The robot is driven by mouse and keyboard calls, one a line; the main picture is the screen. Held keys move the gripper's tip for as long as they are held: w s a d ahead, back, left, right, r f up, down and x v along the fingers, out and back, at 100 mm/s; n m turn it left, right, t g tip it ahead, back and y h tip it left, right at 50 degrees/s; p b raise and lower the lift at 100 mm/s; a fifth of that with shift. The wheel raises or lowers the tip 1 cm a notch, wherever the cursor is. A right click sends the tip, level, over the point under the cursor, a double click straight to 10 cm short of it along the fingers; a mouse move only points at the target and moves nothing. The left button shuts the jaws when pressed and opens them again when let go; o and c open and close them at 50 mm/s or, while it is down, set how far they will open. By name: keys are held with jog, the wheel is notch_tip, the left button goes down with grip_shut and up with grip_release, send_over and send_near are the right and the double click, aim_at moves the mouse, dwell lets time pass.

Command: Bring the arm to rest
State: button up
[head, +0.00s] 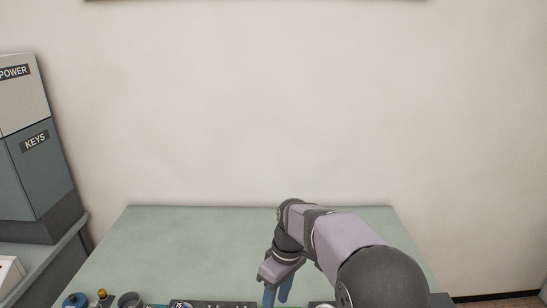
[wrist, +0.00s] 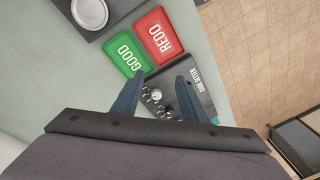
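My gripper (head: 278,292) hangs over the front part of the green table (head: 190,235), its blue fingers pointing down. In the wrist view my gripper (wrist: 161,72) has its two fingers spread apart with nothing held between them. Below and between the fingers is a dark box with small knobs, the code setter (wrist: 190,82). I cannot tell the exact height of the fingertips above it.
A green GOOD tray (wrist: 124,55) and a red REDO tray (wrist: 160,37) lie beside the code setter. A round white dish (wrist: 90,12) sits on a dark plate. Grey POWER and KEYS cabinets (head: 38,165) stand at left. The table's back is clear.

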jog(key=s+d+f+m+h, duration=0.1)
jog(key=s+d+m, duration=0.4)
jog(key=s, duration=0.5)
jog(key=s+d+f+m, duration=0.4)
jog(key=s+d+m, duration=0.1)
jog(key=s+d, duration=0.4)
jog(key=shift+s+d+t+h, duration=0.15)
jog(key=shift+s+t+h, duration=0.2)
jog(key=shift+s, duration=0.45)
jog(key=shift+r, duration=0.1)
jog(key=shift+o, duration=1)
